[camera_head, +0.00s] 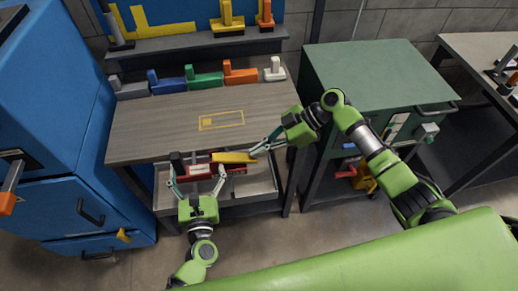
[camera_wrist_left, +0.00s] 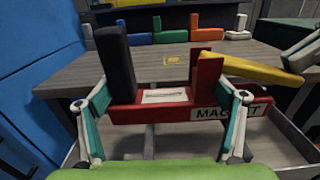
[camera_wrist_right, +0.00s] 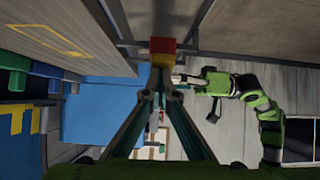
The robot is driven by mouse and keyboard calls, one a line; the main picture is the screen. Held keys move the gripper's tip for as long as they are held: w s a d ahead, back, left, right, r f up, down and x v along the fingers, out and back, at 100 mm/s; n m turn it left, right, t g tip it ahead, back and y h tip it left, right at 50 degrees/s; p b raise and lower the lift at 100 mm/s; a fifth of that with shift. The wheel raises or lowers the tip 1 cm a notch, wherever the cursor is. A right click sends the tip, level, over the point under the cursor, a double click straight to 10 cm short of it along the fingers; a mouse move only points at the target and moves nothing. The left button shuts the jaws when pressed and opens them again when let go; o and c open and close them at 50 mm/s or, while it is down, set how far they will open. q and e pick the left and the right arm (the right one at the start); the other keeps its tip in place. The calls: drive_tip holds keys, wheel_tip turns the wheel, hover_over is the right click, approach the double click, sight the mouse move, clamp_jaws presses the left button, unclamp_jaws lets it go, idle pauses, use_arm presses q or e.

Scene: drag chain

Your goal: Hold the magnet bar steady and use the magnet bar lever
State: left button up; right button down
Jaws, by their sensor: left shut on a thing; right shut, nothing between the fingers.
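The red magnet bar (camera_head: 204,171) is at the front edge of the grey workbench, over an open drawer. It has a white label, a black upright post (camera_wrist_left: 117,62) at its left end and a red post (camera_wrist_left: 207,68). A yellow lever (camera_head: 233,157) extends right from the red post, slightly tilted in the left wrist view (camera_wrist_left: 256,72). My left gripper (camera_head: 196,184) is shut on the bar, one finger at each side. My right gripper (camera_head: 256,152) is shut and empty, its tips at the lever's right end. In the right wrist view a yellow and red block (camera_wrist_right: 162,50) shows just beyond the tips.
The workbench (camera_head: 150,128) has a yellow outlined mark (camera_head: 221,120). Several coloured L-shaped blocks, such as a green one (camera_head: 204,80), line its back. An open drawer (camera_head: 262,188) lies below. A blue cabinet (camera_head: 65,110) stands left, a green-topped cart (camera_head: 370,75) right.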

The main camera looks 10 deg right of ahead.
drive_tip(key=shift+r, duration=0.75)
drive_tip(key=a+r+v, duration=0.1)
drive_tip(key=r+v, duration=0.1)
drive_tip(key=v, duration=1.1)
drive_tip(key=shift+a, duration=0.35)
drive_tip(key=shift+w+r, duration=0.1)
drive_tip(key=shift+w, duration=0.05)
use_arm(q)
drive_tip(key=o, duration=1.2)
